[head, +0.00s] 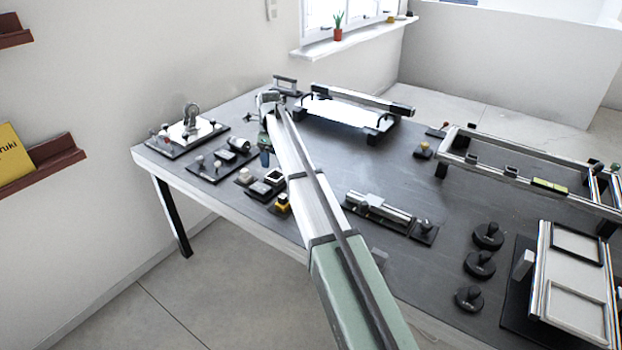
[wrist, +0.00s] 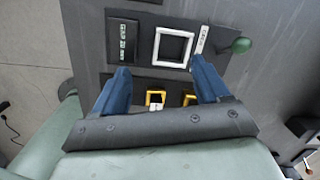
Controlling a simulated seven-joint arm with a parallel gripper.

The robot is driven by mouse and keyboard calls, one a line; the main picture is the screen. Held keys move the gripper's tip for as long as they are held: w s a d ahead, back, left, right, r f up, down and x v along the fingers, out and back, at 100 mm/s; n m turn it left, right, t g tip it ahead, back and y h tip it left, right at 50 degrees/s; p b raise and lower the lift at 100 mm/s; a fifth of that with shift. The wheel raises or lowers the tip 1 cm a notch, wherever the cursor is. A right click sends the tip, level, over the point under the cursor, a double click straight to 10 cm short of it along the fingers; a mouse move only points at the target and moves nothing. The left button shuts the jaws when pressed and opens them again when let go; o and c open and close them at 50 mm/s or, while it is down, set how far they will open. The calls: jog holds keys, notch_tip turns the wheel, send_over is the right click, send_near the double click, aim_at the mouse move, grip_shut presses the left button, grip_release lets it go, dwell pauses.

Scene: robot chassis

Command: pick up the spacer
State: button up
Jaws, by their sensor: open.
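I cannot tell for certain which small part is the spacer. In the wrist view, a white square frame (wrist: 157,47) with a dark centre lies on a dark fixture plate, between and just beyond my fingertips. Two yellow-edged pieces, a left one (wrist: 155,97) and a right one (wrist: 189,99), are nearer my palm and partly hidden by it. My gripper (wrist: 159,67) has its blue fingers spread wide with nothing held between them. In the head view my gripper (head: 265,157) is above the table's left part, beside the small fixtures, and a yellow piece (head: 282,202) shows near the table's front edge.
In the wrist view a green knob (wrist: 238,46) stands close to the right finger. On the dark table (head: 340,165) are a cylinder fixture (head: 380,208), a long-handled frame (head: 360,99), several black knobs (head: 480,264) and a panel (head: 575,285). Bare tabletop lies between them.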

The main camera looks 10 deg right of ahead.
jog(key=s+d+r+m+g, duration=0.1)
jog(key=d+r+m, duration=0.35)
jog(key=d, duration=0.95)
jog(key=shift+n+h, duration=0.35)
jog(key=shift+h, duration=0.05)
notch_tip(320, 180, down, 8)
jog(key=shift+s+d+r, duration=0.1)
jog(key=shift+d+r, duration=0.05)
jog(key=shift+r, duration=0.05)
jog(key=shift+w+f, duration=0.2)
jog(key=shift+f, duration=2.65)
grip_shut()
jog(key=shift+r, duration=0.2)
notch_tip(320, 180, up, 10)
jog(key=shift+f, duration=0.1)
